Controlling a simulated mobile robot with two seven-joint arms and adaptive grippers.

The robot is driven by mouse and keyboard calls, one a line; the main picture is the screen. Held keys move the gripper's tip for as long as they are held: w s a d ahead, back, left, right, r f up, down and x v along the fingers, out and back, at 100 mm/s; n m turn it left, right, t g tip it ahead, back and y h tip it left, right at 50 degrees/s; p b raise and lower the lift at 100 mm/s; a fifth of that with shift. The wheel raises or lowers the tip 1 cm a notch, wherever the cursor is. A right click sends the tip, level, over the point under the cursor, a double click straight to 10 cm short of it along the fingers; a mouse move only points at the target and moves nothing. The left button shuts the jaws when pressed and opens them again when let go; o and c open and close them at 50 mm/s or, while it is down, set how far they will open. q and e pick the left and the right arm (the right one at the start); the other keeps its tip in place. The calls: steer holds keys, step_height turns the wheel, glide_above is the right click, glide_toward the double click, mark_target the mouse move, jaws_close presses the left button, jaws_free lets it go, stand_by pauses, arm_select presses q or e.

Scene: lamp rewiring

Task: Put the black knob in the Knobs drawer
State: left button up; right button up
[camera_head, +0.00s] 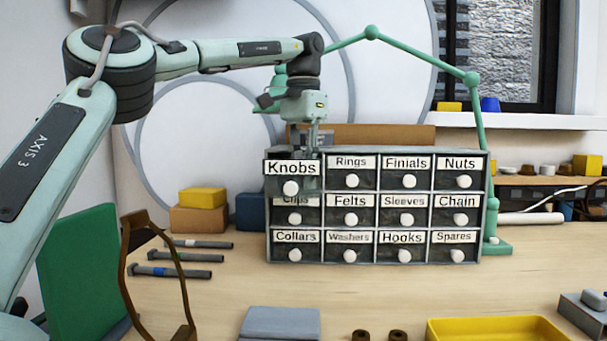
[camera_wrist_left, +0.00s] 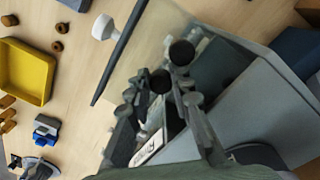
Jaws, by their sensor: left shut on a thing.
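The Knobs drawer (camera_head: 291,168) is at the top left of the small dark cabinet (camera_head: 377,151). It is pulled out, its front standing forward of the others. My left gripper (camera_head: 313,140) points down over it in the head view, its fingertips partly hidden by the drawer front. In the left wrist view my left gripper (camera_wrist_left: 163,90) is shut on the black knob (camera_wrist_left: 160,82), a dark round shape between the fingertips. A second dark round shape (camera_wrist_left: 181,53) shows just beyond; I cannot tell what it is. My right gripper is not in view.
Other labelled drawers, such as Rings (camera_head: 352,175), are shut. A green lamp arm (camera_head: 476,120) stands behind and right of the cabinet. A yellow tray (camera_head: 495,328) and brown pieces (camera_head: 398,335) lie at the front.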

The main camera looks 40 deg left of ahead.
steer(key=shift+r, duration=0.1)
arm_select(q)
steer(key=shift+f, duration=0.1)
steer(key=o, duration=0.5)
steer(key=shift+o, duration=0.2)
steer(key=shift+r, duration=0.25)
step_height(320, 180, up, 6)
steer(key=shift+f, duration=0.1)
steer(key=shift+r, duration=0.8)
